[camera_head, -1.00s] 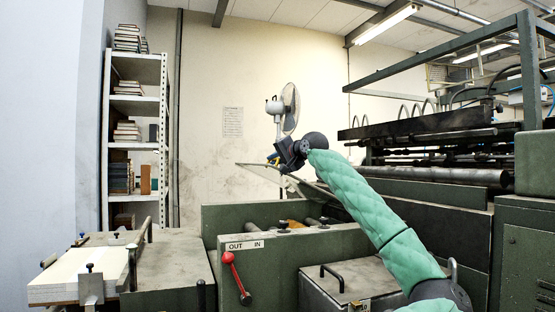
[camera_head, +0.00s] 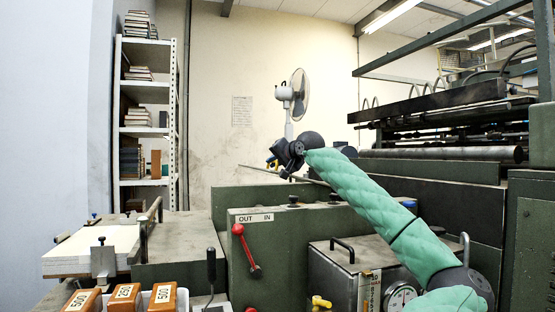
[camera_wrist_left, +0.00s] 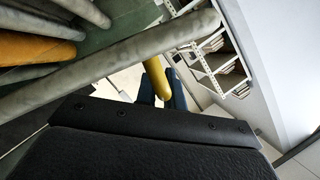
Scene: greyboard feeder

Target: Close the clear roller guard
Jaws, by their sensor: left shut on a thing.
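The clear roller guard (camera_head: 316,181) shows in the head view as a thin, nearly edge-on sheet, slightly tilted, above the green machine body. My left gripper (camera_head: 277,161) is at its raised left part, shut on the guard's yellow handle. In the left wrist view the yellow handle (camera_wrist_left: 157,78) sits between the dark fingertips of my left gripper (camera_wrist_left: 161,92). The guard's clear sheet is hard to make out there. Grey rollers (camera_wrist_left: 125,52) and an orange roller (camera_wrist_left: 35,48) lie beside the gripper. My right gripper is in neither view.
A red-knobbed lever (camera_head: 245,250) stands on the machine front below an OUT/IN label. A metal box with a handle (camera_head: 343,249) is beneath my arm. Orange weight blocks (camera_head: 124,297) stand at lower left. A fan (camera_head: 291,97) and bookshelf (camera_head: 146,110) are behind.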

